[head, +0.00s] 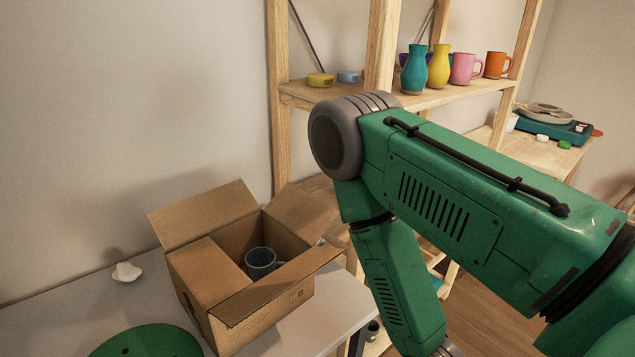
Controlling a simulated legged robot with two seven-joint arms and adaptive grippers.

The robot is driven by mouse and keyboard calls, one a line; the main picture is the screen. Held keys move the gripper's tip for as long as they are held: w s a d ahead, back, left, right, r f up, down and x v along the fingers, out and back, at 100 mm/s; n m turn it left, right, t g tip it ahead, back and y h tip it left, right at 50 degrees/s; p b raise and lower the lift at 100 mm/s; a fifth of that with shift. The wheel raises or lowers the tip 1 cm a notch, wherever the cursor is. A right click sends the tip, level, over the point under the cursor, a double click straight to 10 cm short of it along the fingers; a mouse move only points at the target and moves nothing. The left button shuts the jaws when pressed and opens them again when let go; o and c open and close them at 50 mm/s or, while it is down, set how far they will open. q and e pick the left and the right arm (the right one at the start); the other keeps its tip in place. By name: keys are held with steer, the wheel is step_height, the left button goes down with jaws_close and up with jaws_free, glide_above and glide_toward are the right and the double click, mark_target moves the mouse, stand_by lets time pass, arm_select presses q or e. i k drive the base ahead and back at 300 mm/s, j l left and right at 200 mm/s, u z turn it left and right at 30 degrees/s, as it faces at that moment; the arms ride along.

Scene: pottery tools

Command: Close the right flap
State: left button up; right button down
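An open cardboard box (257,322) stands on the white table in the head view. Its back left flap (200,213) stands up and outward. Its back right flap (301,211) is also open and leans outward. The near right flap (275,290) slants out along the box's near right edge. The left near flap (209,272) lies folded in over part of the opening. A dark grey mug (261,262) shows inside the box. My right arm reaches in from the right and bends down beside the box; its gripper is out of the picture. My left gripper is not in view.
The white table (331,308) has a small white lump (127,272) left of the box. A green rounded shape (146,342) shows at the bottom edge. A wooden shelf (433,97) behind holds vases and mugs. A wall stands close behind the box.

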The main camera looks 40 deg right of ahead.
mark_target(304, 216)
steer(key=l+u, duration=0.1)
steer(key=l, duration=0.9)
steer(key=k+l+u, duration=0.1)
steer(key=l, duration=0.9)
steer(key=k, duration=0.05)
